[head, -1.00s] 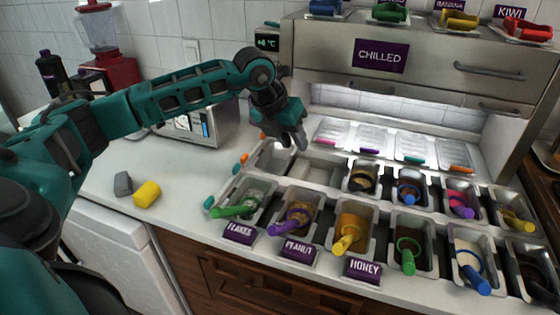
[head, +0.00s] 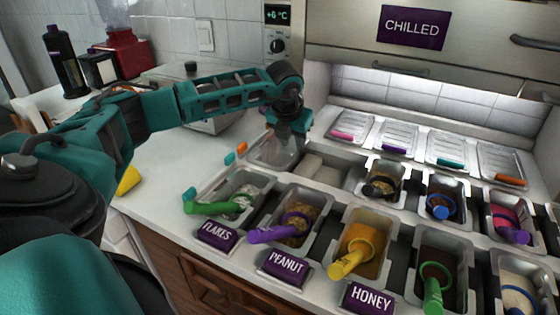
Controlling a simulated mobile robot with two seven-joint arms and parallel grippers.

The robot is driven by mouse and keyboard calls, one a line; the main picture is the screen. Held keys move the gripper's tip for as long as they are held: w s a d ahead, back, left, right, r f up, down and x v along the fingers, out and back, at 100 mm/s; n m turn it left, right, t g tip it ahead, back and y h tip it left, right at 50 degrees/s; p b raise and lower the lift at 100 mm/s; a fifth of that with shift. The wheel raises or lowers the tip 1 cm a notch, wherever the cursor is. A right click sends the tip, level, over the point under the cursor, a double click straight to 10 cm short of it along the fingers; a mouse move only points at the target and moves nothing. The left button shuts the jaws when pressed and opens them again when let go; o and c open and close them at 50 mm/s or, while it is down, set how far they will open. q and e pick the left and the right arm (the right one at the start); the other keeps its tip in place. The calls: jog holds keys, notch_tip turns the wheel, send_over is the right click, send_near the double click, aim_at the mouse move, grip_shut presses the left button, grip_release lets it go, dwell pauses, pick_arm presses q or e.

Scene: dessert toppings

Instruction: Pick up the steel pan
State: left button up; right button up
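A steel pan (head: 268,154) sits at the back left of the topping rail, in the row behind the flakes pan; its inside looks grey and empty, and part of it is hidden by my gripper. My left gripper (head: 285,133) reaches down over this pan from behind, its fingers at or just above the far rim. The fingers are small and dark against the steel, so I cannot tell how far apart they are or whether they touch the rim. My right gripper is not in view.
Pans with coloured scoops, such as flakes (head: 242,203), peanut (head: 298,220) and honey (head: 365,250), fill the front row. Lidded trays (head: 400,135) stand behind.

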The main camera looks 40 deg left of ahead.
aim_at(294, 153)
pick_arm(q)
jog(key=x, duration=0.6)
jog(key=shift+s, duration=0.1)
grip_shut()
dwell(1.3)
